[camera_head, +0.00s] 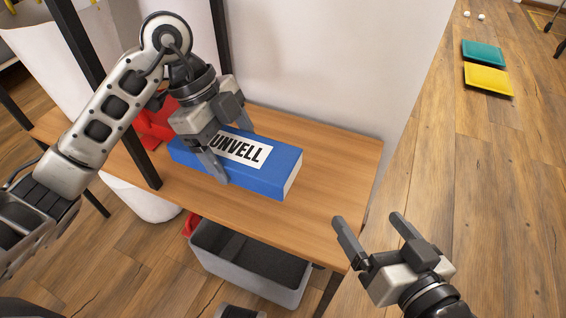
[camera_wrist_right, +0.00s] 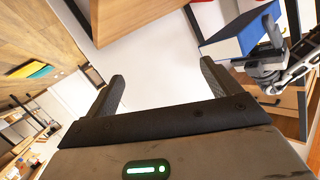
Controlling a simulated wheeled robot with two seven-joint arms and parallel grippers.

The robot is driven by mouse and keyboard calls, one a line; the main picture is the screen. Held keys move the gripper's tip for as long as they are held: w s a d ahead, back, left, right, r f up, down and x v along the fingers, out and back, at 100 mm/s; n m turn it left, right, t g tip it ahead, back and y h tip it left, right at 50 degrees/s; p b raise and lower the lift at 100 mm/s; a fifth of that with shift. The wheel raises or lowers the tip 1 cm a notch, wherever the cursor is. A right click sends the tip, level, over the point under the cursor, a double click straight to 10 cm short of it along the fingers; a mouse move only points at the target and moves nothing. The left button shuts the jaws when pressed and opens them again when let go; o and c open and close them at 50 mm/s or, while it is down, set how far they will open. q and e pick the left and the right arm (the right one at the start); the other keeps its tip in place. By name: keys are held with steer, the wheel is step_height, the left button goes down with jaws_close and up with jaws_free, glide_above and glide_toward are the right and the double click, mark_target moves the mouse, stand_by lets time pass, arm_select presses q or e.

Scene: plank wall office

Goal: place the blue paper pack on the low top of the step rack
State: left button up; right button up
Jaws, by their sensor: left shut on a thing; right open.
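The blue paper pack (camera_head: 265,179) has a white label reading "UNVELL" and lies flat over the wooden top (camera_head: 330,185) of the step rack. I cannot tell whether it touches the board. My left gripper (camera_head: 232,157) is shut on the pack, its fingers over the label side and near edge, hiding part of the label. My right gripper (camera_head: 372,238) is open and empty, in front of the rack's right end. In the right wrist view the pack (camera_wrist_right: 238,36) shows at the upper right, with my left gripper (camera_wrist_right: 268,62) beside it.
A dark upright post (camera_head: 110,105) rises at the left of the board. A red object (camera_head: 157,122) stands behind the pack. A grey bin (camera_head: 250,262) sits below. The board's right end is clear. Yellow (camera_head: 488,80) and teal (camera_head: 483,53) trays lie on the floor.

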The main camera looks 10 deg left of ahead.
arm_select(q)
steer(key=w+d+f+b, duration=0.1)
steer(key=w+f, duration=0.1)
steer(key=w, duration=0.1)
steer(key=w+d+f+b, duration=0.2)
steer(key=w+f, duration=0.1)
steer(key=w+d+f+b, duration=0.1)
steer(key=w+f+b, duration=0.1)
steer(key=w, duration=0.1)
steer(key=shift+w+d+f, duration=0.15)
steer(key=shift+w+d, duration=0.05)
steer(key=shift+d, duration=0.2)
steer(key=shift+w+d+f+b, duration=0.2)
steer(key=shift+w+f+b, duration=0.1)
steer(key=shift+w+f, duration=0.3)
steer(key=shift+w+d+f, duration=0.1)
steer(key=shift+w+f, duration=0.05)
steer(key=shift+f, duration=0.05)
steer(key=f+b, duration=0.2)
steer(key=f, duration=0.1)
steer(key=shift+w+d+f+b, duration=0.1)
steer(key=shift+w+f+b, duration=0.1)
steer(key=shift+b, duration=0.15)
arm_select(e)
step_height(320, 180, up, 8)
steer(key=w+n+t+y, duration=0.2)
steer(key=t+y, duration=0.2)
steer(key=t, duration=0.1)
steer(key=shift+w+n, duration=0.25)
steer(key=shift+n, duration=0.15)
